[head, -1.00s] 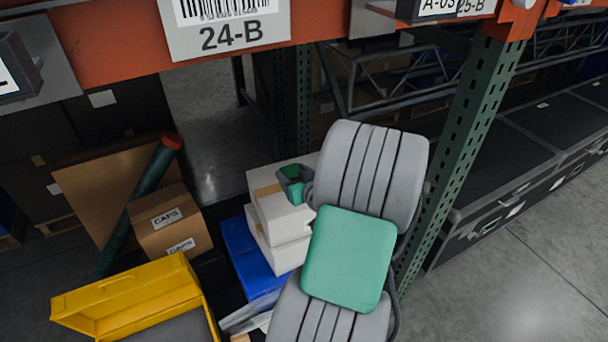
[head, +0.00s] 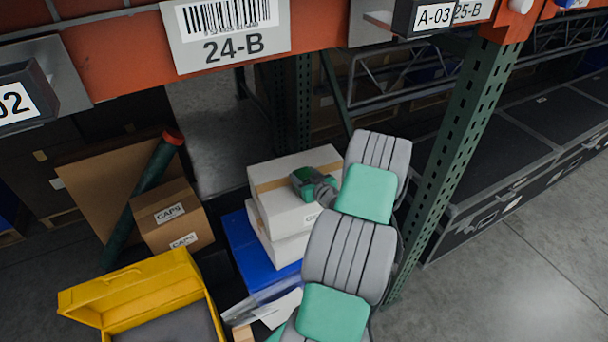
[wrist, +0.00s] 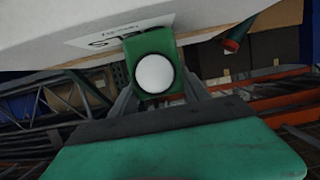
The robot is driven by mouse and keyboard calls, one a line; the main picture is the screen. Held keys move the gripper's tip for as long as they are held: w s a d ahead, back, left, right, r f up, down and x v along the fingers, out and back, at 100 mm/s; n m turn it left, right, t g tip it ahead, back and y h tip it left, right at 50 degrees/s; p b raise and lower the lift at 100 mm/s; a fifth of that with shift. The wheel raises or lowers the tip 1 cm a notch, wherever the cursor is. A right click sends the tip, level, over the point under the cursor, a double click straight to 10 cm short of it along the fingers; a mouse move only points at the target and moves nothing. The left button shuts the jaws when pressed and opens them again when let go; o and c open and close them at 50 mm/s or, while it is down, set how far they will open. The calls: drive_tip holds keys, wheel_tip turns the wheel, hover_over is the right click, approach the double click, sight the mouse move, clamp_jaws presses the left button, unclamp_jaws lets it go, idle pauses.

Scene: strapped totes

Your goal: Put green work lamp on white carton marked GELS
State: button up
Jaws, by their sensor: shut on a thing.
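The green work lamp (head: 303,180) is held in my gripper (head: 322,190), over the right part of the upper white carton's top in the head view. In the wrist view the lamp (wrist: 155,45) shows its round white face between the two fingers (wrist: 158,98). The white carton (head: 275,205) has tan tape along its top and a label on its side, partly hidden by my arm. Its label (wrist: 120,32) shows upside down and partly covered in the wrist view. I cannot tell whether the lamp touches the carton.
A brown CAPS box (head: 170,215), a dark tube (head: 150,185) and a yellow case (head: 130,285) are at left. A green rack post (head: 450,150) stands close right of my arm; an orange beam (head: 120,50) crosses above.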

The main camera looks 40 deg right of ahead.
drive_tip(key=shift+f, duration=0.15)
drive_tip(key=o, duration=1.6)
drive_tip(key=shift+c, duration=0.2)
